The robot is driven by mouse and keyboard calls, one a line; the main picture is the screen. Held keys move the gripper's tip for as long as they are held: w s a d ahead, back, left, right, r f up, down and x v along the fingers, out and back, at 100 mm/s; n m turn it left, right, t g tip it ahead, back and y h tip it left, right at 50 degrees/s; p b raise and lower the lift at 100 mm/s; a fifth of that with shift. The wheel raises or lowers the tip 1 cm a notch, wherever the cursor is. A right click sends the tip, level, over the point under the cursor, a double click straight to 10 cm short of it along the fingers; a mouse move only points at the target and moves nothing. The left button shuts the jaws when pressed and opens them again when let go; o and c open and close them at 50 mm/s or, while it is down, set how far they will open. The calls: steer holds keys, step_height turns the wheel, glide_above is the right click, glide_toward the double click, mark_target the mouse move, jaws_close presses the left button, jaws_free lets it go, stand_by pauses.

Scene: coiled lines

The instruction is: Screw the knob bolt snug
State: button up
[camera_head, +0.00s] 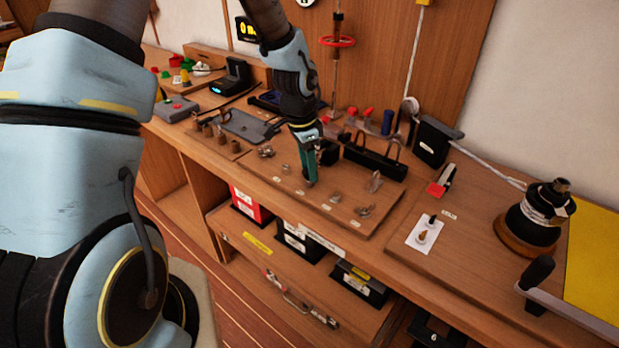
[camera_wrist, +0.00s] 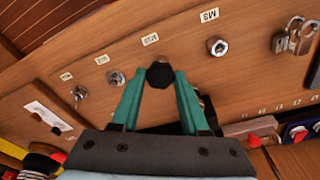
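The knob bolt (camera_wrist: 160,75) shows a dark faceted knob in the wrist view, at the wooden board beside a small white label. A bit of metal shows just beyond its top edge. My gripper (camera_wrist: 161,80) has its two teal fingers on either side of the knob, and the tips appear to touch it. In the head view my gripper (camera_head: 309,180) points down at the board (camera_head: 285,190) on the bench. The knob is hidden there by the fingers. How far the bolt is threaded in cannot be seen.
Metal fittings stand in a row on the board, including one by the M8 label (camera_wrist: 217,46) and one on the other side (camera_wrist: 114,77). A black rack (camera_head: 375,162) stands close behind my gripper. A black bollard-like device (camera_head: 535,218) stands at the right.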

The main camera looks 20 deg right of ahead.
steer(key=o, duration=0.8)
step_height(320, 180, up, 2)
steer(key=shift+r+p, duration=0.25)
steer(key=shift+p, duration=0.8)
step_height(320, 180, up, 2)
steer(key=shift+r, duration=0.25)
step_height(320, 180, up, 11)
steer(key=a+b, duration=0.1)
steer(key=b, duration=0.2)
steer(key=s+a+f+n+b, duration=0.1)
steer(key=s+a+f+n, duration=0.1)
steer(key=a+n, duration=0.6)
steer(key=s+a+f+n+t+y+b, duration=0.1)
steer(key=a+f+n, duration=0.3)
steer(key=a, duration=1.7)
steer(key=s+n, duration=0.1)
steer(key=n, duration=0.3)
steer(key=shift+f+n+t, duration=0.15)
steer(key=shift+n+t, duration=0.15)
